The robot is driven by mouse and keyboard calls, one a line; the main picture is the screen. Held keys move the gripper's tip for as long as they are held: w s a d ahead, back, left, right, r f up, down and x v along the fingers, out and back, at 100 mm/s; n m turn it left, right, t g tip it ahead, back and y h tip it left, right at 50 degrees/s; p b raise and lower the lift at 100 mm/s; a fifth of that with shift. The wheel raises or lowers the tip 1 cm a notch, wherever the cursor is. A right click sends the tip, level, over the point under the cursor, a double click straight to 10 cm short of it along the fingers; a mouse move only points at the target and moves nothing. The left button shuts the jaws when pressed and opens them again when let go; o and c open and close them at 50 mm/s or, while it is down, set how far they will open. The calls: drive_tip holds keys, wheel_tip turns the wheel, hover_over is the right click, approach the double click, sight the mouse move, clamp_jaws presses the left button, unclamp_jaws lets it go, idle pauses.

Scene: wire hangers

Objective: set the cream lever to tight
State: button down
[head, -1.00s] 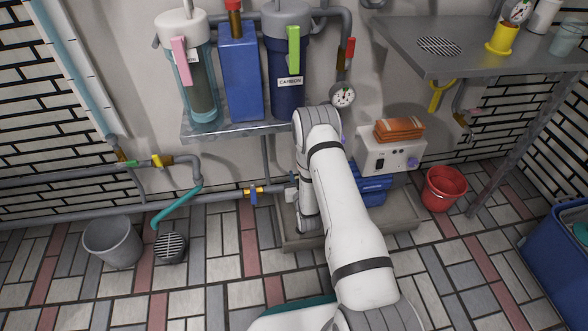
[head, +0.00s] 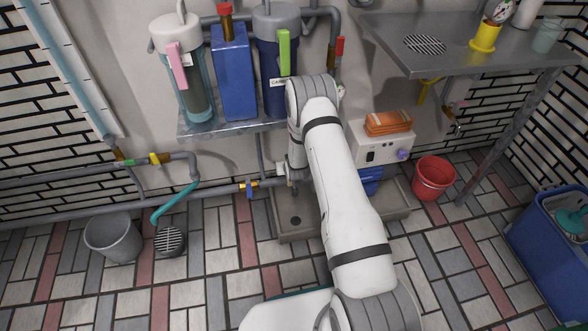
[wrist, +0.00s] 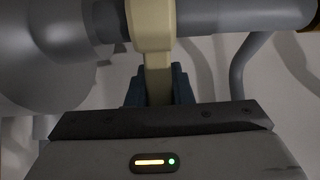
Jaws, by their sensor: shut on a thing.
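The cream lever (wrist: 151,28) fills the upper middle of the wrist view. It hangs down from a grey horizontal pipe, and its narrow lower end goes between the dark fingers of my gripper (wrist: 159,84). The gripper is shut on that lower end. In the head view my arm covers the place where the gripper works, so I cannot make out the lever or any tight marking there.
A grey pipe (wrist: 238,17) runs across behind the lever. In the head view, a blue-handled valve (head: 249,188) sits left of my arm. A low grey tray (head: 296,233) lies below, with a red bucket (head: 433,178) to the right.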

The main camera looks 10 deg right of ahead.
drive_tip(key=shift+w, duration=0.1)
idle(0.5)
drive_tip(key=c, duration=1.3)
unclamp_jaws()
drive_tip(key=p+v, duration=0.2)
drive_tip(key=v, duration=0.4)
drive_tip(key=shift+r+p, duration=0.3)
drive_tip(key=shift+p, duration=0.05)
drive_tip(key=shift+s+r, duration=0.4)
drive_tip(key=shift+s, duration=0.15)
